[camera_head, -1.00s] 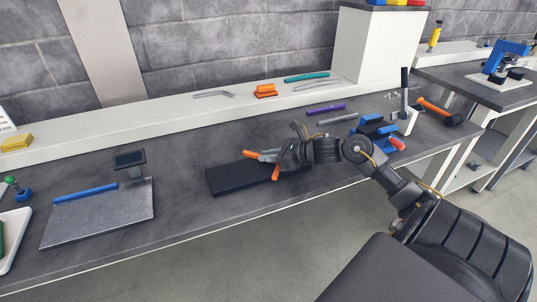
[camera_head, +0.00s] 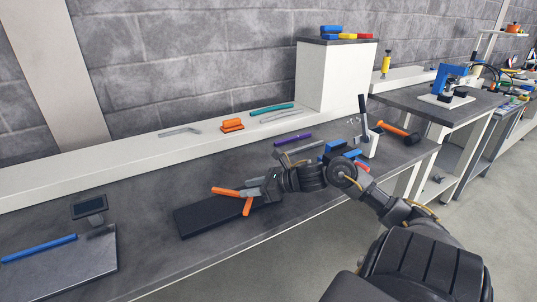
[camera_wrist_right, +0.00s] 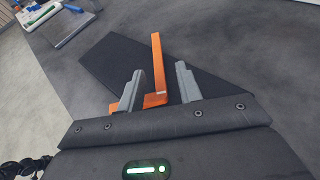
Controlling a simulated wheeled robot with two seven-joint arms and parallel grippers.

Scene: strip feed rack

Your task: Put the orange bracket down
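The orange bracket (camera_head: 247,207) is an angled piece at the black mat (camera_head: 190,222) on the bench. One arm points left and another points down toward the front in the head view. My right gripper (camera_head: 254,188) is at the bracket, low over the mat. In the right wrist view the upright arm of the bracket (camera_wrist_right: 158,65) stands between the two grey fingertips (camera_wrist_right: 160,78), with a gap on each side. Its foot runs left past the left finger. The gripper looks open around it. Whether the bracket fully touches the mat is hard to tell. My left gripper is out of view.
A metal plate with a blue bar (camera_head: 38,249) lies at the left, beside a small dark display (camera_head: 88,206). A blue clamp fixture (camera_head: 340,152), a purple bar (camera_head: 293,138) and an orange-handled hammer (camera_head: 398,133) are to the right. Orange parts (camera_head: 232,125) lie on the back ledge.

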